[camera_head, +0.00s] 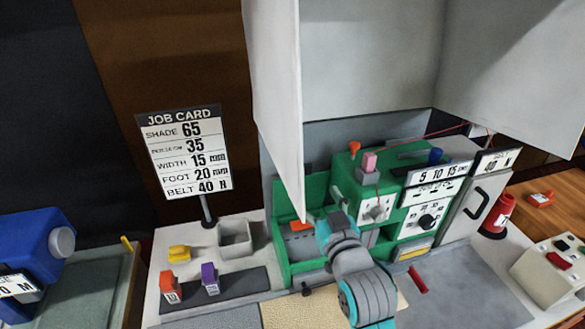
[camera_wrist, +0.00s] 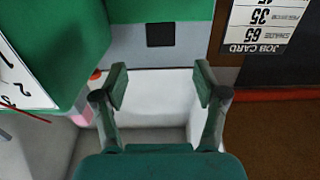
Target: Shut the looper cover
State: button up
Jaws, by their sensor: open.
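The green sewing machine (camera_head: 345,185) stands on the bench in the head view. Its lower left has an open green-walled bay (camera_head: 284,245) with an orange part (camera_head: 300,226) inside. I cannot tell for sure which green panel is the looper cover; my arm hides part of the bay's front. My gripper (camera_wrist: 160,84) is open, with two spread fingers and nothing between them. In the wrist view a green panel (camera_wrist: 160,9) and a grey strip with a black square (camera_wrist: 160,35) lie beyond the fingertips. I see no contact with them.
A job card sign (camera_head: 185,150) stands behind a grey open bin (camera_head: 236,238). Orange (camera_head: 170,288) and purple (camera_head: 210,279) blocks sit on a dark strip at the left. A red cone (camera_head: 497,215) and a control box (camera_head: 553,270) are at the right. Large white panels hang above.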

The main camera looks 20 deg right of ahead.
jog(key=w, duration=1.1)
jog(key=shift+r, duration=0.1)
jog(key=shift+s, duration=0.1)
grip_shut()
